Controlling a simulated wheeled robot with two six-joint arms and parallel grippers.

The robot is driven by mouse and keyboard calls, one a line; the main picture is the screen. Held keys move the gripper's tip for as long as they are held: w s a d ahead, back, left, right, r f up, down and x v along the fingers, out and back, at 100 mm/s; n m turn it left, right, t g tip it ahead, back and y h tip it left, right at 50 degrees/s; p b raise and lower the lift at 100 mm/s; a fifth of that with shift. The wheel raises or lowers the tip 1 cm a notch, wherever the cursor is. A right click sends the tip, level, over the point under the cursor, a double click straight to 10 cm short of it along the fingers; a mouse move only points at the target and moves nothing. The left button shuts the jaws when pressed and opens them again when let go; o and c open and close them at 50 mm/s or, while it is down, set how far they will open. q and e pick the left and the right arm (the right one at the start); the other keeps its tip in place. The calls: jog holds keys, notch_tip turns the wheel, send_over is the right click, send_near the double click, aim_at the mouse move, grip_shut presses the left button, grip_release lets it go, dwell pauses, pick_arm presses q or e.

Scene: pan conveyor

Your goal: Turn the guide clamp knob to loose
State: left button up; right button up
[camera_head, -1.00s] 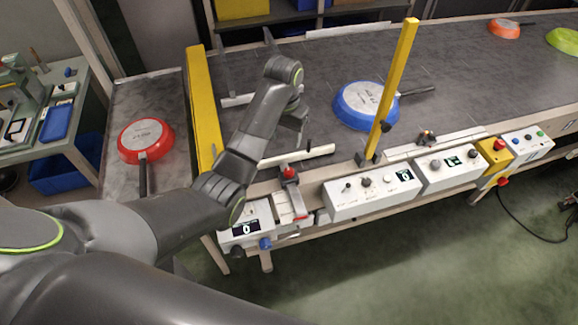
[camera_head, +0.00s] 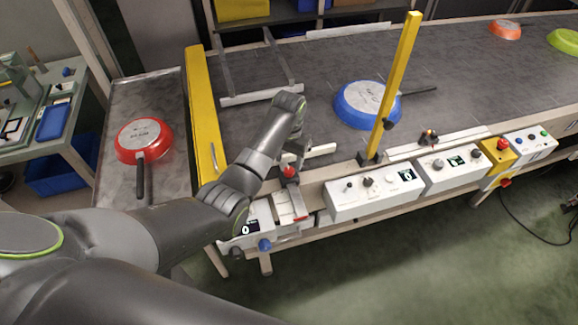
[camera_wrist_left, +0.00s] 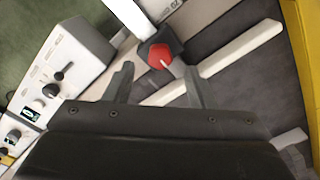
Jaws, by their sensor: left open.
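The guide clamp knob, red with a pale pointer line, sits on a dark block at the conveyor's near edge in the head view (camera_head: 290,172). It also shows in the left wrist view (camera_wrist_left: 161,56), just beyond my fingertips. My left gripper (camera_wrist_left: 158,78) is open, its two fingers apart and pointing towards the knob, with no contact visible. In the head view the left gripper (camera_head: 302,155) hangs just above the knob, partly hidden by its own wrist. A white guide rail (camera_head: 322,150) lies beside the knob, partly covered by the gripper. My right gripper is not in view.
A yellow post (camera_head: 395,85) stands right of the gripper, near a blue pan (camera_head: 352,112). White control boxes (camera_head: 350,204) line the conveyor's front. A yellow barrier (camera_head: 203,110) and a red pan (camera_head: 130,150) are on the left.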

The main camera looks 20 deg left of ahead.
aim_at(289, 170)
pick_arm(q)
notch_tip(289, 170, down, 4)
jog(key=shift+r, duration=0.2)
jog(key=shift+f, duration=0.45)
jog(key=c, duration=1)
jog(key=shift+o, duration=0.2)
